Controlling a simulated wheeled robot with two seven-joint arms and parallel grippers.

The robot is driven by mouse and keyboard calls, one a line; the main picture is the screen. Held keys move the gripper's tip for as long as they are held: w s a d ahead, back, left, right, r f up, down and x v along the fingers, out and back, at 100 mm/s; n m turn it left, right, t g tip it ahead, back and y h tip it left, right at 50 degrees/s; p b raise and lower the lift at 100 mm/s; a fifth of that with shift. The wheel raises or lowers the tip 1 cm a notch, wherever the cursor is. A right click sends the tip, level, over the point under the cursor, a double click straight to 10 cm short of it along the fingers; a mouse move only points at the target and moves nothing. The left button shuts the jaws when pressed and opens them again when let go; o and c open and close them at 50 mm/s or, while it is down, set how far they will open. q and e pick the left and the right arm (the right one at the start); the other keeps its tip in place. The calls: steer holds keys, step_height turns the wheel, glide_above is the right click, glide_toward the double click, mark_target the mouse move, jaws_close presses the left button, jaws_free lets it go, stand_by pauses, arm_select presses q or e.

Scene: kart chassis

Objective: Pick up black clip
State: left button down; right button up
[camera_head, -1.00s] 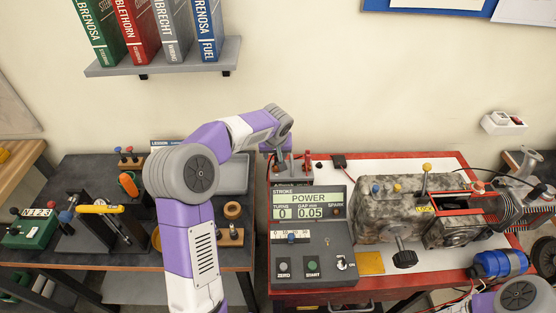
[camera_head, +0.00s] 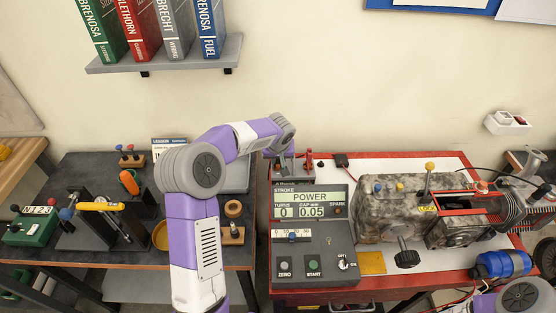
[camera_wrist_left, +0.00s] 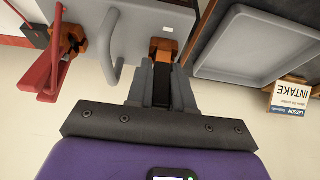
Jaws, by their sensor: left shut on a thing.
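My left gripper (camera_wrist_left: 162,95) is shut on the black clip (camera_wrist_left: 162,88); its dark body shows between the two grey fingers in the left wrist view. The clip's far end meets an orange-brown post (camera_wrist_left: 163,46) on a grey unit. I cannot tell whether it still grips that post. In the head view my left gripper (camera_head: 283,166) reaches down behind the control box, and the clip is hard to make out there. My right gripper is out of view; only part of that arm shows at the bottom right.
A red clip (camera_wrist_left: 50,72) sits beside the black one on the same unit. The control box (camera_head: 313,235) stands in front, the engine block (camera_head: 385,212) to the right. A grey tray (camera_wrist_left: 245,62) and a lesson card (camera_wrist_left: 292,97) are close by.

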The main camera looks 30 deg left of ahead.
arm_select(q)
step_height(320, 180, up, 10)
steer(key=shift+r+p, duration=0.1)
steer(key=shift+p, duration=0.9)
